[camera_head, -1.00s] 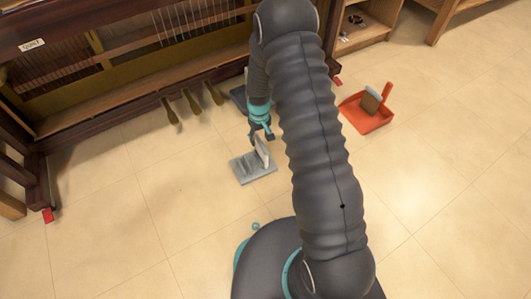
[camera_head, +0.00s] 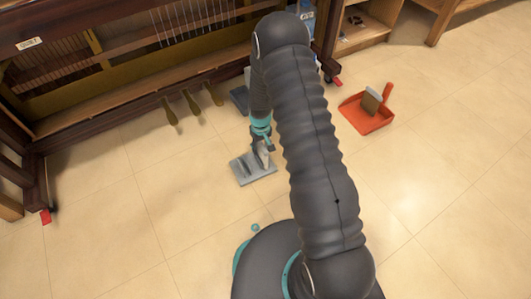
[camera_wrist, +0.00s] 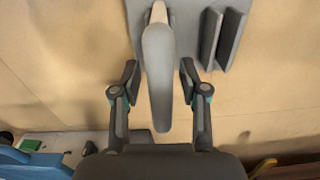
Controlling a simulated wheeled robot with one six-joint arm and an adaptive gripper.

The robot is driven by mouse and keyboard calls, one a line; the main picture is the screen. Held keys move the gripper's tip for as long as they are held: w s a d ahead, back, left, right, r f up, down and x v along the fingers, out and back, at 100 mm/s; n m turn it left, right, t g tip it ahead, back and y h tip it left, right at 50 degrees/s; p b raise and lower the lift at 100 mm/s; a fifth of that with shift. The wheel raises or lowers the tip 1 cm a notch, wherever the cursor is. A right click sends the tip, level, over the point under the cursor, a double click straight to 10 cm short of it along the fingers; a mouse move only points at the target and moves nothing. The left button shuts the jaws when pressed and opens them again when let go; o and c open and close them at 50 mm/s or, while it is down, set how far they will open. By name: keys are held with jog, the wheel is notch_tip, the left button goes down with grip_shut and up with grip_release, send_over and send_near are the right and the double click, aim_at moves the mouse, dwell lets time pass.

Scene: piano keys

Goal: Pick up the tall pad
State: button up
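The tall pad (camera_wrist: 158,85) is a pale grey, narrow upright piece with a rounded end, standing on a grey base plate (camera_head: 246,172). In the wrist view it rises between the two fingers of my gripper (camera_wrist: 158,78). The fingers are open, one on each side of it, with gaps visible at both sides. Shorter dark grey upright pads (camera_wrist: 223,38) stand on the same plate, to the right in the wrist view. In the head view my gripper (camera_head: 262,148) is over the plate and partly hides the tall pad.
An open wooden piano frame (camera_head: 120,98) stands behind, with several wooden-handled tools (camera_head: 192,101) in front of it. A red dustpan (camera_head: 365,120) with a brush lies to the right. Tiled floor is clear left of the plate.

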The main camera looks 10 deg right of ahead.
grip_shut()
jog(key=shift+r, duration=0.1)
